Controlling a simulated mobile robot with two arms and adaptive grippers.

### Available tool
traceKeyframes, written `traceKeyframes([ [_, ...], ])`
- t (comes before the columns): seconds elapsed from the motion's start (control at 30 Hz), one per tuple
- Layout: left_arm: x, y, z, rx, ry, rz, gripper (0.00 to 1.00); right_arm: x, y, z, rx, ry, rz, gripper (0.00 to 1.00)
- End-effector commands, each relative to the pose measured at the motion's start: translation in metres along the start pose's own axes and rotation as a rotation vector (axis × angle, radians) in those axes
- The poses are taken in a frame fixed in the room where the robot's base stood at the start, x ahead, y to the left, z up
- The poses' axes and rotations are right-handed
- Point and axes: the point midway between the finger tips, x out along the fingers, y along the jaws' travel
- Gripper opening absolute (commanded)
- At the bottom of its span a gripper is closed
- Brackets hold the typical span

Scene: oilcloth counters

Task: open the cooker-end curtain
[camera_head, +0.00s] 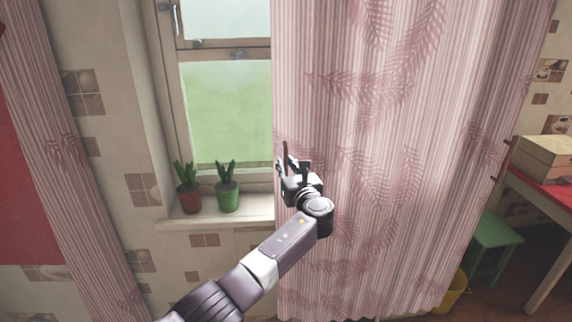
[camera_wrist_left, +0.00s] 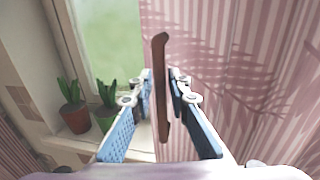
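The pink striped curtain (camera_head: 400,130) with a darker leaf pattern hangs over the right part of the window. It also fills the right side of the left wrist view (camera_wrist_left: 240,60). A thin upright brown handle (camera_wrist_left: 160,60) stands in front of the curtain near its left edge. How the handle joins the curtain is hidden. My right gripper is not in view.
A second pink curtain (camera_head: 45,130) hangs at the left. A red pot (camera_head: 189,201) and a green pot (camera_head: 228,197), each with a cactus-like plant, stand on the windowsill (camera_head: 200,221) left of my gripper. A green stool (camera_head: 490,235) and a table with a box (camera_head: 548,158) are at the right.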

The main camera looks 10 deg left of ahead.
Motion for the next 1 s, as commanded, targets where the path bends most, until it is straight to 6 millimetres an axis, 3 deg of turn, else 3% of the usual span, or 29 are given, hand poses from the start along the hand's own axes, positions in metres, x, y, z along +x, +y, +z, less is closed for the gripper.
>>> traceKeyframes([
  [0.27,-0.001,0.000,0.000,0.000,-0.001,0.000,0.16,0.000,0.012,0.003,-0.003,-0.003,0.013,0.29],
  [0.47,-0.015,0.000,-0.001,-0.002,-0.001,-0.002,0.16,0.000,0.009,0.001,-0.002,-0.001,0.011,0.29],
  [1.0,-0.102,0.000,-0.001,-0.001,0.000,-0.002,0.16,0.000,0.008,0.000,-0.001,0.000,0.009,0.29],
])
